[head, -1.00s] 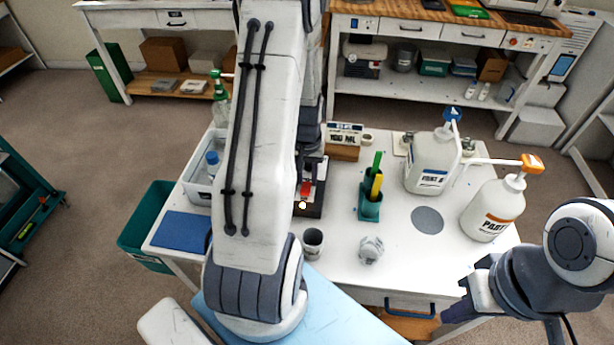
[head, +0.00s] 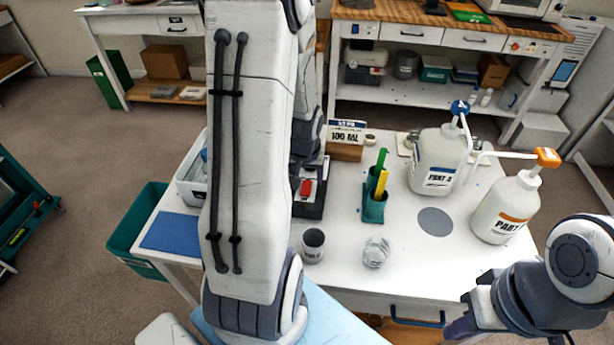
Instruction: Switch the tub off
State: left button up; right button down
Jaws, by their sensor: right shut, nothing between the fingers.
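The tub appears to be the dark box (head: 313,208) with a red switch (head: 307,188) on its pale top panel, on the white table left of the green holder. My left arm crosses in front and hides much of it. My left gripper (head: 299,172) is at the box's left rear, close to the red switch. Its fingertips are mostly hidden, so its opening and any contact are unclear. No lit lamp shows on the visible part of the box. My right gripper (head: 458,325) is shut and empty at the table's front right edge.
Pump jugs (head: 436,163) (head: 502,210) stand at right. A sign block (head: 345,150) is behind. A blue mat (head: 171,232) lies at left.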

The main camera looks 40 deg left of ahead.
aim_at(305, 193)
pick_arm(q)
jog(key=p+v, duration=0.2)
jog(key=v, duration=0.8)
jog(key=shift+r, duration=0.2)
jog(key=shift+s+d, duration=0.1)
jog(key=shift+d, duration=0.05)
jog(key=s+d+r+m+h, duration=0.15)
jog(key=d+m, duration=0.45)
jog(key=d, duration=1.1)
jog(key=s+d+r+m+g+h+p, duration=0.1)
jog(key=s+d+r+m+g, duration=0.1)
jog(key=s+d+m, duration=0.5)
jog(key=s+d+r, duration=0.1)
jog(key=s+d, duration=0.4)
jog(key=shift+m+g, duration=0.4)
jog(key=shift+s, duration=0.1)
